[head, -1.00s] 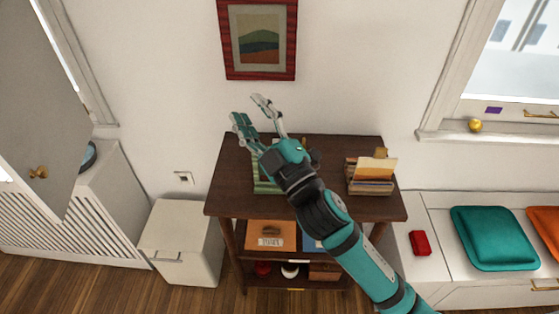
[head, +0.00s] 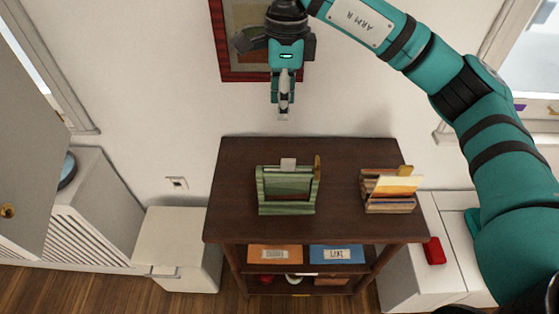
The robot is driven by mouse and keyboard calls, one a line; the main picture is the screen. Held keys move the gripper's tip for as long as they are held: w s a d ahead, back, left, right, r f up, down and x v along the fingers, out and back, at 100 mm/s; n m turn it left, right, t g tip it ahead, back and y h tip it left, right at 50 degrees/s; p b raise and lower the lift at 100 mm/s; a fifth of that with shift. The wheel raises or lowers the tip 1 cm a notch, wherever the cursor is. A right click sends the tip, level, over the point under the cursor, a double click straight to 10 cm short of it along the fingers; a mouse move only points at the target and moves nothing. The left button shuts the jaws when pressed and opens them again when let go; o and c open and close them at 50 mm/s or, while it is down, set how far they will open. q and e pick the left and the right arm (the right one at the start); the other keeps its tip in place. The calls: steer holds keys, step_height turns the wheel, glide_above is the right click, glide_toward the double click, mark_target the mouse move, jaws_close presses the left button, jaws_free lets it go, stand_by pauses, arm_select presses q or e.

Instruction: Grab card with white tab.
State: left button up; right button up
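A green slatted card holder (head: 287,208) stands on the dark wooden shelf top (head: 340,160). Dark cards (head: 288,182) sit in it, and a white tab (head: 288,163) sticks up near the middle of its back. A gold-brown tab (head: 317,164) rises at its right end. My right gripper (head: 284,114) points down in front of the wall, above the white tab in the picture and apart from it. Its fingers overlap edge-on, so their opening is hidden; nothing shows held. My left gripper is out of view.
A second holder (head: 388,203) with orange and cream cards stands at the shelf top's right. Orange (head: 275,254) and blue (head: 337,254) boxes lie on the lower shelf. A framed picture (head: 236,38) hangs behind my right arm. The shelf top between the holders is clear.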

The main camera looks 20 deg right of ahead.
steer(key=p, duration=0.2)
glide_above(288, 160)
step_height(288, 160, down, 7)
steer(key=shift+a+f, duration=0.1)
steer(key=shift+f, duration=0.1)
step_height(288, 160, down, 4)
steer(key=shift+r+p, duration=0.2)
steer(key=shift+p, duration=0.2)
steer(key=shift+f+p, duration=0.3)
steer(key=shift+f, duration=0.05)
steer(key=f+p, duration=0.1)
steer(key=f, duration=0.2)
steer(key=shift+d+f+p, duration=0.2)
steer(key=shift+f+p, duration=0.1)
steer(key=shift+p, duration=0.1)
steer(key=shift+f, duration=0.45)
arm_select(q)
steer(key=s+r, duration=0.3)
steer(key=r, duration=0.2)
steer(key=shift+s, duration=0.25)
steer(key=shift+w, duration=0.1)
arm_select(e)
steer(key=shift+c, duration=0.2)
